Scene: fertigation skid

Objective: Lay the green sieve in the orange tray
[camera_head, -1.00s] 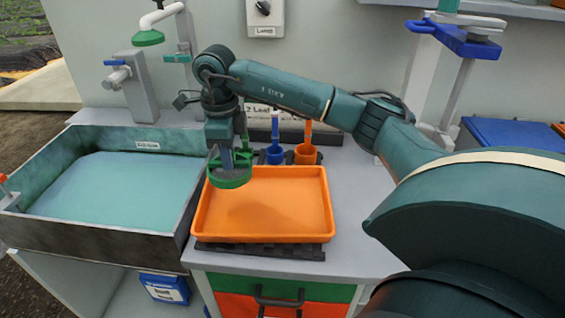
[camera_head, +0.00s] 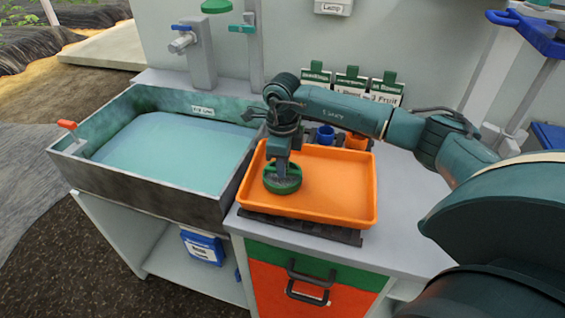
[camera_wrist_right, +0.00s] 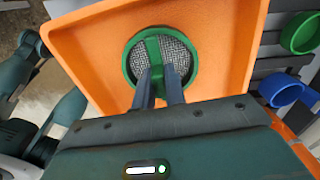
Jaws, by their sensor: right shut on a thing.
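The green sieve (camera_head: 283,187) is a round green ring with grey mesh. It is over the left part of the orange tray (camera_head: 335,205), inside its rim in the head view. My right gripper (camera_head: 282,166) points down and is shut on the sieve's green bar. In the right wrist view, the two fingers (camera_wrist_right: 159,78) meet the bar across the sieve (camera_wrist_right: 178,48), with the tray (camera_wrist_right: 222,30) behind it. I cannot tell whether the sieve touches the tray floor. The rest of the tray is empty. My left gripper is not in view.
A sink basin (camera_head: 108,177) with blue-green water adjoins the tray's left side. A blue cup (camera_head: 325,135) and an orange cup (camera_head: 356,141) stand behind the tray, with green-topped label cards (camera_head: 351,83) at the wall. The tray sits on a dark slatted mat (camera_head: 300,229).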

